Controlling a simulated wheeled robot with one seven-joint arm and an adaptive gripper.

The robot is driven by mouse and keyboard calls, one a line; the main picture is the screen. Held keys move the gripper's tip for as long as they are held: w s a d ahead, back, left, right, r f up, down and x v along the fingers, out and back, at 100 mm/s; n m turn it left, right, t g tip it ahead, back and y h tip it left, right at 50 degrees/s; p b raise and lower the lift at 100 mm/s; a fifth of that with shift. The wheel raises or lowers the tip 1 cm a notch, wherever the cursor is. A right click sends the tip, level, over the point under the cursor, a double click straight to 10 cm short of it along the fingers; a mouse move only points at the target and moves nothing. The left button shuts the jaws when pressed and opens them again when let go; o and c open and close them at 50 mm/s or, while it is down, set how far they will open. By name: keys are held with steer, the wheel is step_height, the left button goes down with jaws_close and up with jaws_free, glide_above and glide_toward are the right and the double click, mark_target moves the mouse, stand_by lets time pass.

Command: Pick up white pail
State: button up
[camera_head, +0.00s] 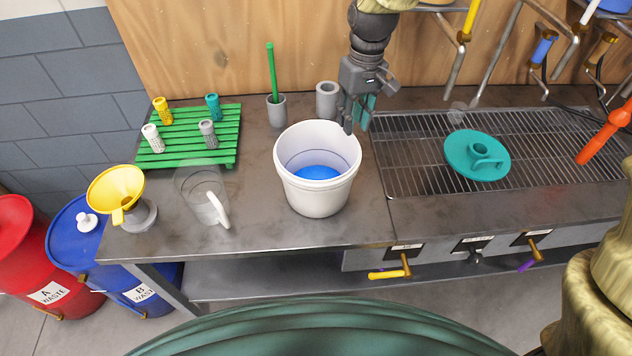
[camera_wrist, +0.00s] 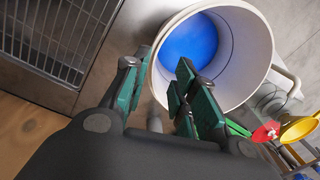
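The white pail (camera_head: 318,195) stands upright on the metal bench, with something blue (camera_head: 317,173) in its bottom. My gripper (camera_head: 356,128) points down at the pail's back right rim. In the wrist view my gripper (camera_wrist: 165,88) has its two green-padded fingers apart. One finger overlaps the pail's opening and the other is outside the pail (camera_wrist: 257,55), with part of the rim showing between them. I cannot tell whether either finger touches the wall. Nothing is held.
A clear pitcher (camera_head: 195,190) stands left of the pail, and a yellow funnel (camera_head: 116,188) farther left. Behind are a grey cup (camera_head: 327,100) and a grey holder with a green stick (camera_head: 276,112). A grate (camera_head: 430,150) with a teal lid (camera_head: 477,155) lies right.

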steer(key=f, duration=0.1)
glide_above(347, 160)
steer(key=w, duration=0.1)
step_height(347, 160, down, 5)
steer(key=shift+r+p, duration=0.15)
steer(key=shift+p, duration=0.25)
steer(key=shift+s+f+p, duration=0.15)
steer(key=shift+f+p, duration=0.45)
steer(key=shift+f, duration=0.95)
steer(key=shift+s+f+p, duration=0.1)
steer(key=shift+f+p, duration=0.45)
steer(key=shift+f, duration=0.95)
steer(key=shift+c, duration=0.3)
jaws_close()
